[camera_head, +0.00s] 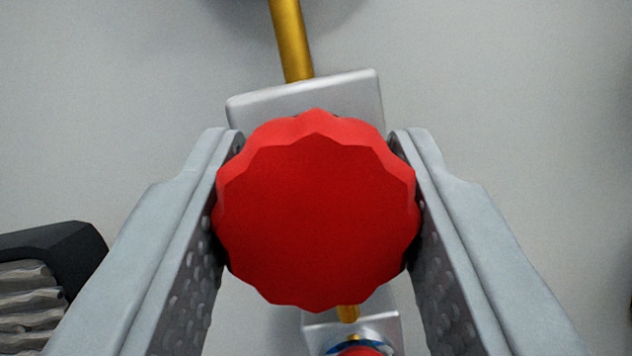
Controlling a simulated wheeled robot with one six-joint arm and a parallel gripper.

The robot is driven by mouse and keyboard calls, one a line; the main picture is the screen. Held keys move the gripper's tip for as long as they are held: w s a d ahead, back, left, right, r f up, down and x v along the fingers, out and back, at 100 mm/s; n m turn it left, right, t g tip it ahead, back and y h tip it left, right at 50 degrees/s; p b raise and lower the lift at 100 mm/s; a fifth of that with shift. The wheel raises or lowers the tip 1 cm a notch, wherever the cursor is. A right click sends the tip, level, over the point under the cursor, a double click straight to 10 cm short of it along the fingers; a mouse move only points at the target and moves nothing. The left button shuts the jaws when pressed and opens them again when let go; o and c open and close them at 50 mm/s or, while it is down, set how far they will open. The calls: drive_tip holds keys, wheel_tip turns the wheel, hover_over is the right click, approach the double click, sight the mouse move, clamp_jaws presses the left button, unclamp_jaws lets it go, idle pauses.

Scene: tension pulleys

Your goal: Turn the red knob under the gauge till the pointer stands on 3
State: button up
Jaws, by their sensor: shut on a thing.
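The red knob (316,215) is in the middle of the picture, a scalloped round cap seen face-on. My gripper (317,190) is shut on it, with one finger touching its left side and the other its right side. Behind the knob is a grey metal block (305,96), from which a brass rod (291,40) runs upward. The gauge's face, its pointer and its numbers are not in view.
Below the knob is a second, smaller light block (385,325) with a red and blue part (358,349), cut off by the bottom edge. A dark object with ribbed metal (60,245) is at the lower left.

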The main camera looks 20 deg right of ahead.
drive_tip(key=o, duration=1)
drive_tip(key=shift+s, duration=0.1)
drive_tip(key=v, duration=1.7)
drive_tip(key=shift+s, duration=0.15)
